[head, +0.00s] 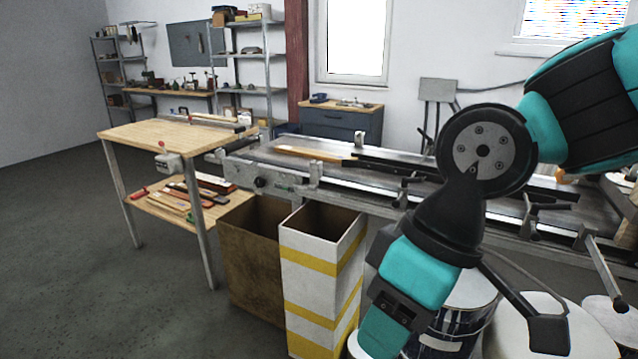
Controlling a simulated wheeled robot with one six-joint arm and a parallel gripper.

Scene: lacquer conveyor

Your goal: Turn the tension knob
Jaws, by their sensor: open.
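A small dark round knob (259,182) sits on the near side of the conveyor (300,188), close to its left end. It is too small to tell its turn position, and I cannot be sure that it is the tension knob. My arm crosses the right half of the head view and runs down out of the bottom edge. My gripper is out of view. The arm hides part of the conveyor's middle.
A brown bin (245,265) and a white bin with yellow bands (310,262) stand open below the conveyor's left end. A wooden table (160,133) adjoins it at left. White-lidded drums (470,290) stand below the conveyor at right. The floor at left is clear.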

